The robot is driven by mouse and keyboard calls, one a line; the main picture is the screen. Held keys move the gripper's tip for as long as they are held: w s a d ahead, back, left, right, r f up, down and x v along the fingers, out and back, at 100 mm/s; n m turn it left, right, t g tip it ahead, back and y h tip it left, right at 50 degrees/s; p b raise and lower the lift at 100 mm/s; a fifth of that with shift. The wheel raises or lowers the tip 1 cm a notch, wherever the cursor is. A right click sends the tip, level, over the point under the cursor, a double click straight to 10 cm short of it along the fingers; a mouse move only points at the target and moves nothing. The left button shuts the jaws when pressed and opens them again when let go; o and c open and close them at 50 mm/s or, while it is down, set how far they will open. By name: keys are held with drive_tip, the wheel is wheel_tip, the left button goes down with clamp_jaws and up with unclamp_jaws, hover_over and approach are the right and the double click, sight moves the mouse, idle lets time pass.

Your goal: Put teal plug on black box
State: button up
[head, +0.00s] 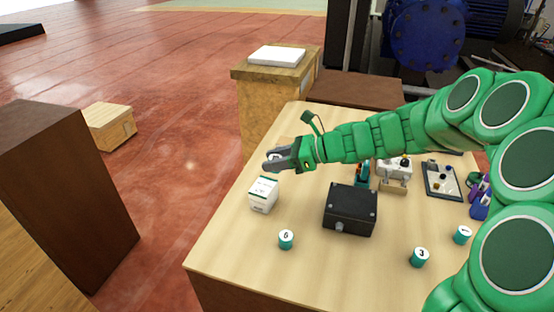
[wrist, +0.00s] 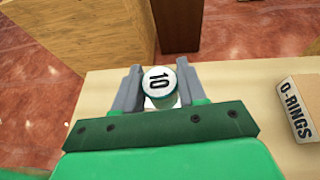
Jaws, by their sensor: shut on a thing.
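My gripper (head: 275,160) reaches out over the left rear part of the table, beyond the white carton. In the wrist view, my gripper's two fingers (wrist: 160,75) are closed around a round plug (wrist: 158,82) with a white top marked 10 and a teal rim. The held plug is mostly hidden by the fingers in the head view. The black box (head: 350,208) stands on the table, in front and to the right of my gripper. Other teal plugs stand on the table: one at the front left (head: 286,240), one marked 3 (head: 419,258) and one at the right (head: 462,235).
A white carton (head: 263,194) stands left of the black box. An O-RINGS box (wrist: 300,108) lies right in the wrist view. A grey tray (head: 442,180) and small devices (head: 394,172) are behind the box. The wooden table (head: 235,262) is clear at front left.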

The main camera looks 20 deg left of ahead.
drive_tip(key=s+d+r, duration=0.3)
drive_tip(key=s+d, duration=0.2)
drive_tip(key=d, duration=0.3)
drive_tip(key=s+d+r+m+t, duration=0.15)
drive_tip(key=s+d, duration=0.25)
drive_tip(key=d, duration=0.4)
drive_tip(key=s+d+r, duration=0.3)
drive_tip(key=s+d, duration=0.2)
drive_tip(key=d, duration=0.3)
hover_over(352, 203)
drive_tip(key=s, duration=0.1)
wheel_tip(352, 203, down, 8)
drive_tip(key=shift+d+f, duration=0.1)
drive_tip(key=shift+d, duration=0.05)
drive_tip(key=shift+w+a+f, duration=0.2)
drive_tip(key=shift+w+f, duration=0.4)
drive_tip(key=shift+f, duration=1.65)
drive_tip(key=o, duration=1.1)
drive_tip(key=shift+f, duration=0.1)
